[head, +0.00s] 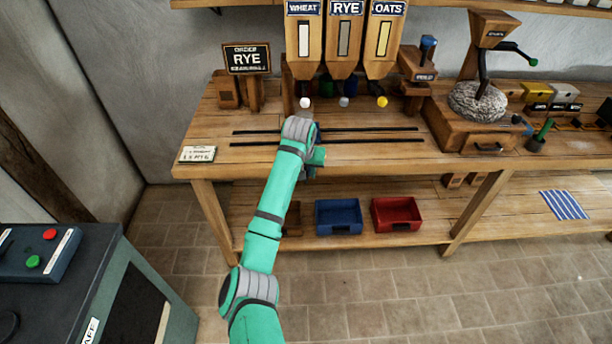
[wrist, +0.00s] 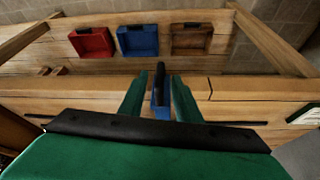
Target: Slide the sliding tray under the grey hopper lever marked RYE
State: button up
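The RYE hopper (head: 344,45) hangs between the WHEAT and OATS hoppers. Its grey lever knob (head: 344,102) is below it. The two dark rails (head: 375,134) run left to right along the bench under the hoppers. My gripper (head: 317,158) is over the rails, left of the grey knob, and my arm hides much there. In the wrist view my green fingers (wrist: 159,85) stand either side of a narrow blue part with a dark upright (wrist: 160,88), with slim gaps showing. This may be the sliding tray's handle; the tray body is hidden.
The white WHEAT knob (head: 305,102) and yellow OATS knob (head: 382,102) flank the grey one. The rails are clear to the right. A stone mill (head: 477,103) stands at right. Blue (head: 338,226) and red (head: 397,226) bins sit on the lower shelf.

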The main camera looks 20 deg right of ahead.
jog(key=shift+x, duration=1.85)
jog(key=shift+c, duration=0.5)
grip_shut()
